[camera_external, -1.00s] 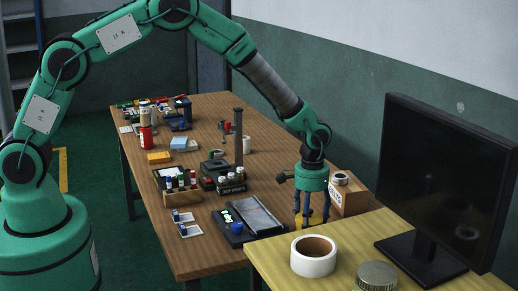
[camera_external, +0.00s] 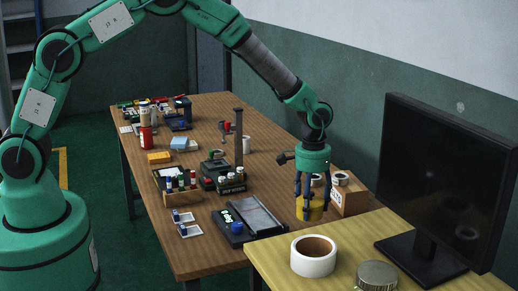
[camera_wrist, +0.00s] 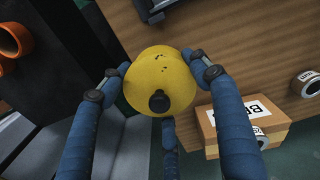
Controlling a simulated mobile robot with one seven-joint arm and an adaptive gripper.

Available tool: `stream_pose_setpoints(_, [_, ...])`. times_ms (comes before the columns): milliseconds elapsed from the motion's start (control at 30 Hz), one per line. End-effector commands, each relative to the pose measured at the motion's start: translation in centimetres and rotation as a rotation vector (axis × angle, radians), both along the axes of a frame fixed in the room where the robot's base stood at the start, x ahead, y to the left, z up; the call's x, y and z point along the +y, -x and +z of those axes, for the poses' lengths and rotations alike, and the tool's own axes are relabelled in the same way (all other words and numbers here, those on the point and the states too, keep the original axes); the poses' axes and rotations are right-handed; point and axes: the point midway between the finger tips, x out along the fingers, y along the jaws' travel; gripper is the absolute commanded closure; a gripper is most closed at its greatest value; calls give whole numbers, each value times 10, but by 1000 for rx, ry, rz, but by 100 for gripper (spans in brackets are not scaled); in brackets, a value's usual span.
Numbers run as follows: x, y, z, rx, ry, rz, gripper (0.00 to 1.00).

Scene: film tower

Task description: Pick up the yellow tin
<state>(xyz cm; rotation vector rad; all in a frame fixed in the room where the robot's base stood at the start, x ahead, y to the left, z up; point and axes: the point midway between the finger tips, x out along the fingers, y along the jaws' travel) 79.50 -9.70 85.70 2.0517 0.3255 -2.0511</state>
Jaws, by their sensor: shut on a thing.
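The yellow tin (camera_external: 312,213) is between the fingers of my gripper (camera_external: 309,207), near the far right part of the wooden table. In the wrist view the round yellow tin (camera_wrist: 150,68), with a black knob on it, sits in the grasp of my three blue fingers (camera_wrist: 158,88). My gripper is shut on it. The fingers hide part of its side. It appears raised above the table; the exact gap underneath cannot be told.
A cardboard box (camera_external: 352,196) with white rolls stands close right of the tin. A black device with a grey screen (camera_external: 255,217) lies to the left. In front, a yellow table (camera_external: 350,234) holds a large white tape roll (camera_external: 297,258) and a monitor (camera_external: 440,180).

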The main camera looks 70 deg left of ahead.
Motion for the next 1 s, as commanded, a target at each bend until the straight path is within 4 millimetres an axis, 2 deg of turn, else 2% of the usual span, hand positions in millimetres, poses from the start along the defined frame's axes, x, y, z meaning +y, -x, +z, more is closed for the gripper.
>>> stream_pose_setpoints(100, [0,-1,20,-2,0,0,86])
stream_pose_setpoints(300, [0,0,38,-1,0,0,86])
stream_pose_setpoints(1000, [0,0,42,-1,0,0,86])
